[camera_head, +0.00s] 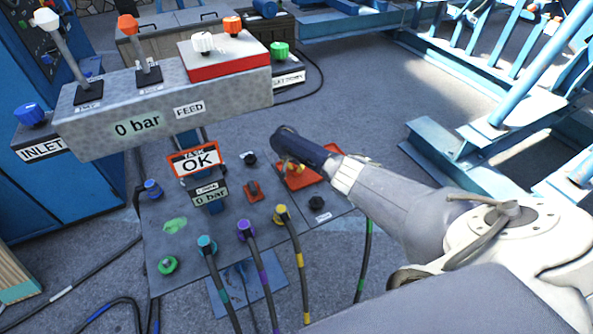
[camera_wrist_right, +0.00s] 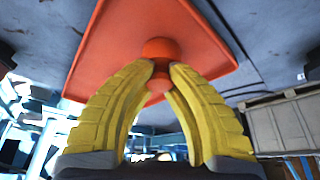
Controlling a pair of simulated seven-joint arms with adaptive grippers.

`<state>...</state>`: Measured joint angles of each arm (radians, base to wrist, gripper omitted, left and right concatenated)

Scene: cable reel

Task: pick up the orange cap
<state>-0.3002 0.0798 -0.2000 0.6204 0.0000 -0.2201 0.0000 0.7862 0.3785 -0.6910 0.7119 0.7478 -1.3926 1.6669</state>
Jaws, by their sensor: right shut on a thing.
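My right gripper (camera_head: 292,166) reaches in from the right, low over an orange-red plate (camera_head: 304,182) on the grey panel. In the right wrist view, its yellow fingers (camera_wrist_right: 161,72) are closed at the tips on a small rounded orange part (camera_wrist_right: 159,48), which looks like the orange cap. The orange-red plate (camera_wrist_right: 110,48) lies right behind it. The fingers hide part of the cap, and I cannot tell whether it is clear of the plate. My left gripper is not in view.
The grey panel (camera_head: 222,222) carries teal, purple and yellow plugs with cables along its front. A lever box (camera_head: 150,110) marked "0 bar" and an OK display (camera_head: 195,161) stand left of the gripper. Blue metal frames (camera_head: 440,150) stand at right.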

